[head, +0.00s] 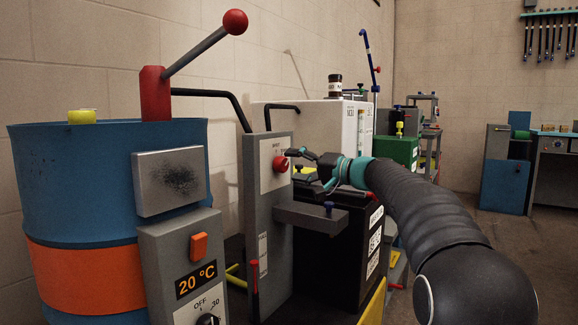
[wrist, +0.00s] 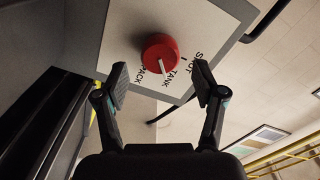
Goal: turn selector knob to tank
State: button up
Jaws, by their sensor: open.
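The red selector knob (wrist: 160,50) sits on a white plate (wrist: 118,40) with the words SHOT, TANK and PACK. A white pointer line on the knob slants to the lower right, near the word TANK; its exact setting is hard to tell. In the head view the knob (head: 281,164) is on the front of a grey upright panel (head: 257,205). My gripper (wrist: 161,82) is open and empty, its fingertips below and to either side of the knob in the wrist view. In the head view my gripper (head: 302,155) is just right of the knob; I see no clear contact.
A grey shelf (head: 312,216) juts from the panel below my gripper. A blue and orange drum (head: 85,205) with a red-knobbed lever (head: 235,22) stands at left. A black labelled box (head: 335,240) is under my arm. Open floor lies at right.

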jog(key=v, duration=0.9)
jog(key=shift+d, duration=0.1)
